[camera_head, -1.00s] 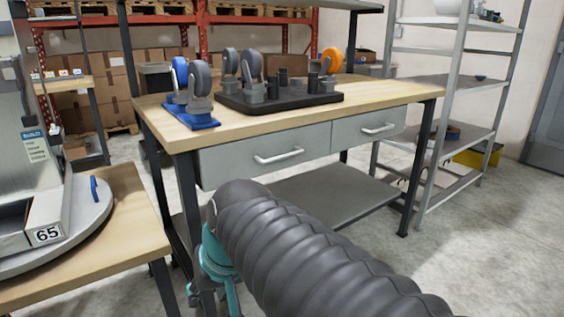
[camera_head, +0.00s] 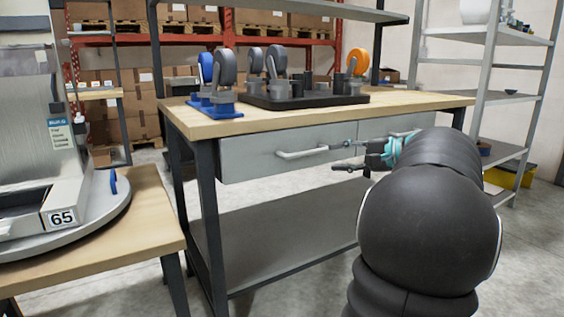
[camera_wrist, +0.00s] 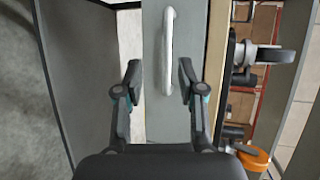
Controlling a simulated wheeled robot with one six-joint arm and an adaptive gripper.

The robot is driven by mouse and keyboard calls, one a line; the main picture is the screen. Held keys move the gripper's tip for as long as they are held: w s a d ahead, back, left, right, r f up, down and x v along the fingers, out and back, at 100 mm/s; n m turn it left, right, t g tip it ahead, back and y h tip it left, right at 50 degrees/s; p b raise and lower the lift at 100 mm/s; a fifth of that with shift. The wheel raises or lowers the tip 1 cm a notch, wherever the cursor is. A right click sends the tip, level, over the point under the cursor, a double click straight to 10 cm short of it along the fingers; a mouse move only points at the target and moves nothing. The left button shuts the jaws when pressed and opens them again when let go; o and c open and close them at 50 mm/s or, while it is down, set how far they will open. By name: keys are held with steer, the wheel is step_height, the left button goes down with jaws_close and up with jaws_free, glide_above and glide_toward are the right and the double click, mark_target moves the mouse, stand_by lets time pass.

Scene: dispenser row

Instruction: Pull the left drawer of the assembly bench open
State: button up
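The assembly bench has a wooden top and two grey drawers side by side under it. The left drawer (camera_head: 248,163) is shut, with a white bar handle (camera_head: 300,154) running level across its front. My gripper (camera_head: 332,157) is at the right end of this handle, turned on its side with one finger above the other. In the wrist view my gripper (camera_wrist: 159,64) is open, and the left drawer's handle (camera_wrist: 168,45) shows between the fingers, closer to the upper-side finger. I see no finger touching it. The right drawer's handle is partly hidden by my arm.
On the bench top (camera_head: 215,127) stand a blue-based caster (camera_head: 222,80) and a black tray (camera_head: 300,101) with casters, one orange (camera_head: 356,63). A lower shelf (camera_head: 290,235) lies under the drawers. A side table with a scale (camera_head: 60,222) stands at left. Metal shelving (camera_head: 487,80) stands at right.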

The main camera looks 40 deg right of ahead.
mark_target(310, 153)
steer(key=shift+m+t+h, duration=0.3)
steer(key=shift+t, duration=0.4)
steer(key=d+x, duration=0.1)
steer(key=x, duration=0.6)
steer(key=d+b+x, duration=0.1)
steer(key=x, duration=0.3)
steer(key=shift+w+d+f, duration=0.1)
steer(key=shift+w+d, duration=0.15)
steer(key=shift+w, duration=0.3)
jaws_close()
